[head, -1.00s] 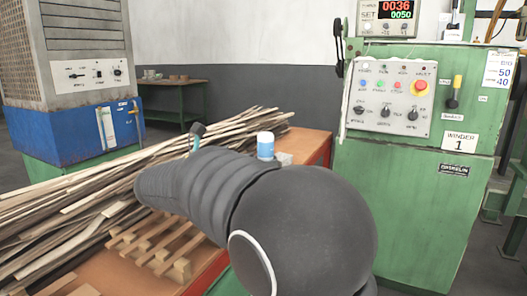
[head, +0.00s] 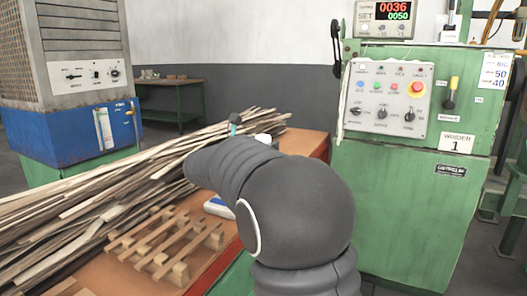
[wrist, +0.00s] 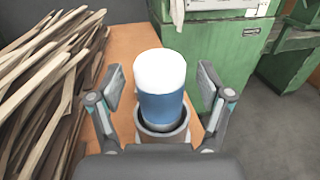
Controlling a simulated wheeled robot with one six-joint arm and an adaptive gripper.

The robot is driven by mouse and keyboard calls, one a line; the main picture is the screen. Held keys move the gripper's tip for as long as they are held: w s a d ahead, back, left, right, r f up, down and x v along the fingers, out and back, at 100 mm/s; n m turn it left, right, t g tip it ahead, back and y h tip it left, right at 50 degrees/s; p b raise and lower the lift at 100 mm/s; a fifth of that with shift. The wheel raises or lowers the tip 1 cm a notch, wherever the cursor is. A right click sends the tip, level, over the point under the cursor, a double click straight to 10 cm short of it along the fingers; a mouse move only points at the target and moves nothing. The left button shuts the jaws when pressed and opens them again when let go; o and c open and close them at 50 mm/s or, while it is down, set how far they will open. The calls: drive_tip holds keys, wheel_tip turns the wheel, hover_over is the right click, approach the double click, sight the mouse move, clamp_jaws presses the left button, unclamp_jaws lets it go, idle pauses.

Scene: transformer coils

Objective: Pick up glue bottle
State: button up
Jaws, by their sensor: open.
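The glue bottle (wrist: 160,100), blue with a white top, stands upright in the middle of the wrist view. A round beige-grey rim shows around its lower end; I cannot tell if the bottle is inside it or in front of it. My gripper (wrist: 161,88) is open, with one finger to the left and one to the right of the bottle, and gaps show on both sides. In the head view, only the bottle's white top (head: 263,138) shows above my arm, which hides the rest. A teal-tipped part of my gripper (head: 235,122) shows there too.
Long wooden strips (head: 90,195) are heaped left of the bottle on the orange-brown table (head: 125,274). A wooden slatted rack (head: 165,243) and a blue-white object (head: 219,207) lie nearer. A green winder machine (head: 405,190) stands to the right.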

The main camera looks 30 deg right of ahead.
drive_tip(key=shift+w+d, duration=0.2)
drive_tip(key=shift+d, duration=0.15)
drive_tip(key=c, duration=1.3)
drive_tip(key=shift+r, duration=0.2)
wheel_tip(320, 180, up, 4)
drive_tip(key=shift+r, duration=0.1)
drive_tip(key=s+d+r, duration=0.6)
drive_tip(key=s+d, duration=0.1)
drive_tip(key=s, duration=0.2)
drive_tip(key=shift+s+r+p, duration=0.15)
drive_tip(key=shift+r+p, duration=0.65)
drive_tip(key=shift+r, duration=3.2)
